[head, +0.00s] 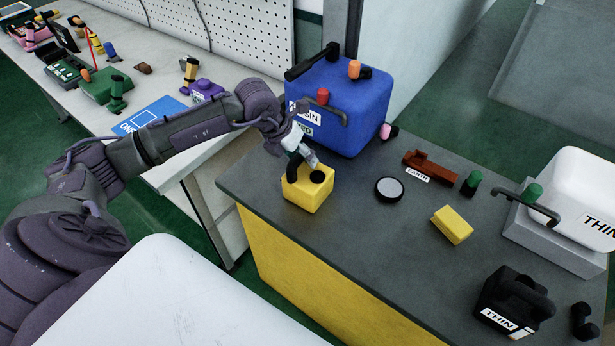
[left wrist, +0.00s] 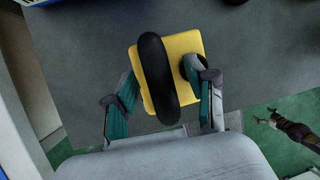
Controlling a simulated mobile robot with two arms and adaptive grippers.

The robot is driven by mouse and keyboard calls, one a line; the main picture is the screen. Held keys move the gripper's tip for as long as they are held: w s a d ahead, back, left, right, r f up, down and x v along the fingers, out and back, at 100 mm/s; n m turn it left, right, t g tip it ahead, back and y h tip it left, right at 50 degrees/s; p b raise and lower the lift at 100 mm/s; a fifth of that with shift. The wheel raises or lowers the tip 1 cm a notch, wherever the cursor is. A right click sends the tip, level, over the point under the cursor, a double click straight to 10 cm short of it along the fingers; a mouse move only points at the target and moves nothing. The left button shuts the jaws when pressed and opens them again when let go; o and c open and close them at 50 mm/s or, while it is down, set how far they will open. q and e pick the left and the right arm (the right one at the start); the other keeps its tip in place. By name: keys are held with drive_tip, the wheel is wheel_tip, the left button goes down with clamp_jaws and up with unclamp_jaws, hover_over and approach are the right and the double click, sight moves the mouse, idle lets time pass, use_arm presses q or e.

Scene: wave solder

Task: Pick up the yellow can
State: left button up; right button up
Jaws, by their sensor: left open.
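The yellow can (head: 307,190) stands upright near the left front corner of the dark worktop. It is a small boxy can with a black handle (left wrist: 155,70) and a round black cap (left wrist: 193,66). My left gripper (head: 300,158) is right above it and partly covers its top. In the left wrist view the can's yellow top (left wrist: 184,46) lies between the two spread, green-sided fingers. The gripper is open, and I cannot tell whether a finger touches the can. What looks like my right gripper (left wrist: 266,121) shows small at the right edge, over green floor.
A large blue can (head: 350,105) stands close behind the yellow can. A round silver-topped disc (head: 389,189), a yellow block (head: 452,225), a red-brown piece (head: 428,166), a black can (head: 512,300) and a white can (head: 575,200) lie further right. The worktop's front left edge is near.

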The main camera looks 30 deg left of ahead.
use_arm(q)
drive_tip(key=shift+w+f, duration=0.1)
drive_tip(key=shift+f, duration=0.15)
clamp_jaws()
drive_tip(key=shift+r, duration=0.1)
drive_tip(key=shift+r, duration=0.1)
